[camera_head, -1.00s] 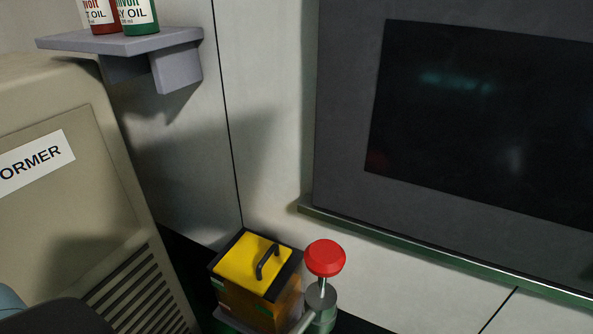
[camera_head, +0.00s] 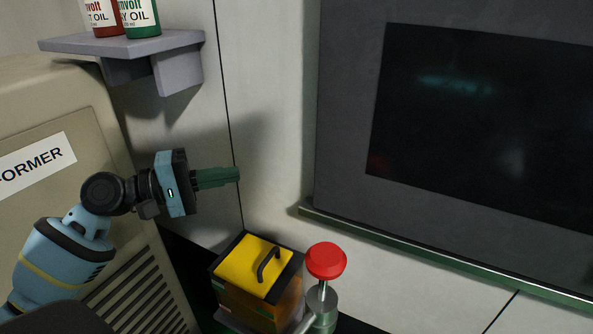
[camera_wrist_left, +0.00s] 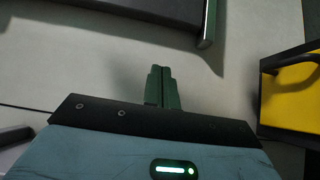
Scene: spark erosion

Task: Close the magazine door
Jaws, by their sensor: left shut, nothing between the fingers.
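My left gripper (camera_head: 236,174) reaches in from the left in the head view, its green fingers shut and empty, pointing right in front of the pale wall panel. In the left wrist view its fingers (camera_wrist_left: 161,72) are pressed together. Below and to its right in the head view stands a box with a yellow top panel (camera_head: 243,264) in a black frame, with a black bar handle (camera_head: 268,264). The yellow panel also shows at the right of the wrist view (camera_wrist_left: 288,98), apart from the fingers. I cannot tell which part is the magazine door. My right gripper is not in view.
A red knob (camera_head: 326,260) on a metal post stands right of the box. A shelf (camera_head: 120,42) with oil bottles (camera_head: 141,17) is above the gripper. A beige cabinet (camera_head: 60,100) is at left, and a large dark window (camera_head: 480,130) with a ledge at right.

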